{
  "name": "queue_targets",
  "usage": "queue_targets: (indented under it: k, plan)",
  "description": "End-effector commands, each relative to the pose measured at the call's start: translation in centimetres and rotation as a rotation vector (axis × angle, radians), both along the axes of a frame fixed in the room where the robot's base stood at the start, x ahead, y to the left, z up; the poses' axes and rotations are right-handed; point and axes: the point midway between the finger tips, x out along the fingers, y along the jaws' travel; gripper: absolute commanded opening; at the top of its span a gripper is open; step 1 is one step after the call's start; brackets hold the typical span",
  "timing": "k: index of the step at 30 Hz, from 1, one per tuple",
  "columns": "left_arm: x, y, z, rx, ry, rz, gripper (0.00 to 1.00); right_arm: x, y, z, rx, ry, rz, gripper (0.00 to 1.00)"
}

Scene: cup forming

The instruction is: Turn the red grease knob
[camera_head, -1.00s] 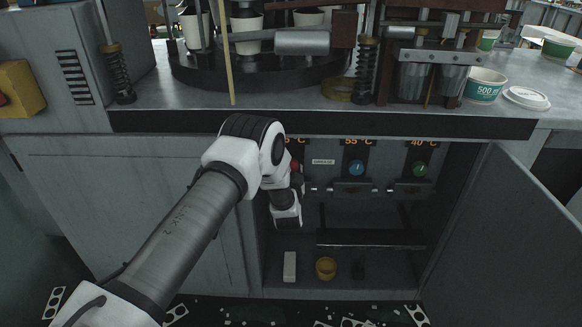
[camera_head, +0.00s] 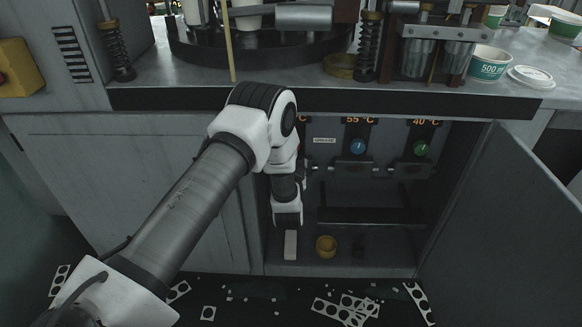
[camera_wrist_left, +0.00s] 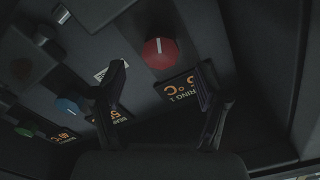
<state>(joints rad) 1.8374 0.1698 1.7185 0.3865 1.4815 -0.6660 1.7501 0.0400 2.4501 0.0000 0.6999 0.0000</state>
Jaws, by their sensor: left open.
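The red knob (camera_wrist_left: 160,52) shows in the left wrist view, round with a pale pointer line, on the dark panel near a lit orange "RING 1" display (camera_wrist_left: 181,88). My left gripper (camera_wrist_left: 164,68) is open and empty. Its two dark fingers stand to either side of the knob in the picture, and I cannot tell whether they touch it. In the head view my left arm reaches into the open cabinet and hides the red knob and the gripper fingers. A small "GREASE" label (camera_head: 324,140) is on the panel. My right gripper is in neither view.
A blue knob (camera_head: 357,146) and a green knob (camera_head: 421,148) sit right of my arm. A white block (camera_head: 290,244) and a yellow cup (camera_head: 326,246) stand on the cabinet floor. The open door (camera_head: 510,205) bounds the right. The counter edge (camera_head: 180,99) runs above.

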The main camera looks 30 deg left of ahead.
Motion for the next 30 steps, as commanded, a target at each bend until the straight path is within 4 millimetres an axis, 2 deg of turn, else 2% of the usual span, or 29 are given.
queue_targets:
  k: [3,8,24,26,28,30]
  plan:
    - [-2.5,-1.6,-0.1,0.001,0.004,-0.003,0.74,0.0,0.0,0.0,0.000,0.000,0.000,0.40]
    - [-4.3,-2.7,0.0,0.001,0.001,-0.001,0.74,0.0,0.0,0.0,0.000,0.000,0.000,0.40]
    - [-4.6,-2.8,-0.1,0.000,0.000,0.000,0.74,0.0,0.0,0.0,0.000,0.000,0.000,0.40]
    - [-4.8,-2.9,-0.7,0.001,0.011,-0.003,0.74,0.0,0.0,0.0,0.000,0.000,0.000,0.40]
    - [-6.0,-3.6,-2.2,0.000,0.059,-0.018,0.74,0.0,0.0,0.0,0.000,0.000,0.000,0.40]
    - [-8.3,-5.0,-5.1,-0.028,0.170,-0.064,0.74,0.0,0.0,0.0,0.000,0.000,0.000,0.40]
